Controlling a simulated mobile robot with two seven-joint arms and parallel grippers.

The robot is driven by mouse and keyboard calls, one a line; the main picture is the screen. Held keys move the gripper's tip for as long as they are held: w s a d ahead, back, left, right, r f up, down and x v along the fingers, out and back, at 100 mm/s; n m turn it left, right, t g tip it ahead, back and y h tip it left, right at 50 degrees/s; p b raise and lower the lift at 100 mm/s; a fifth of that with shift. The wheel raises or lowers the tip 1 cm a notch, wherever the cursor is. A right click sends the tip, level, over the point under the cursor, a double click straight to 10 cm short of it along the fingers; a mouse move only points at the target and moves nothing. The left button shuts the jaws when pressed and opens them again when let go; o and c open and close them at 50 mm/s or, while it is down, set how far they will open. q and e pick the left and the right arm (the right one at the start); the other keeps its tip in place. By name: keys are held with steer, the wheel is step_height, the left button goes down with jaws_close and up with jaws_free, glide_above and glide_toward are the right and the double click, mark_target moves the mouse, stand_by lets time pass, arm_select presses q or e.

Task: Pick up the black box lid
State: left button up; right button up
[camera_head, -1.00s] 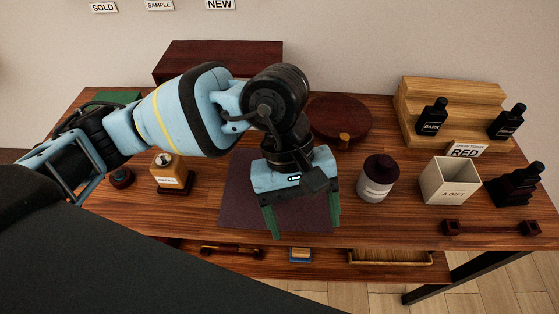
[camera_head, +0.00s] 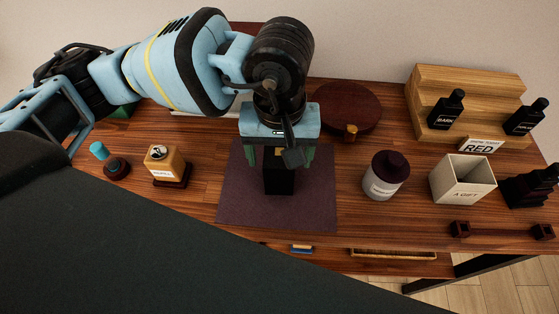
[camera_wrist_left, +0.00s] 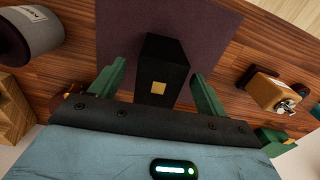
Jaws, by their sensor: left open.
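A black box (camera_head: 279,181) stands upright on the dark purple mat (camera_head: 238,196). Its black lid with a small gold square shows in the left wrist view (camera_wrist_left: 158,88); I cannot make out a seam between lid and box. My left gripper (camera_head: 280,165) is open above the box, and its body hides part of the top in the head view. In the left wrist view the box lies between the two green fingers (camera_wrist_left: 160,72), with gaps on both sides. My right gripper is not in view.
A white jar with a dark lid (camera_head: 386,176), a white gift box (camera_head: 462,181) and a wooden stepped stand (camera_head: 440,84) with dark bottles are on the right. A round dark board (camera_head: 345,105) lies behind.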

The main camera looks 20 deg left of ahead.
arm_select(q)
steer(key=f, duration=0.3)
steer(key=w+f, duration=0.1)
steer(key=shift+a+f, duration=0.25)
steer(key=shift+f, duration=0.35)
steer(key=c, duration=1)
steer(key=shift+r, duration=0.15)
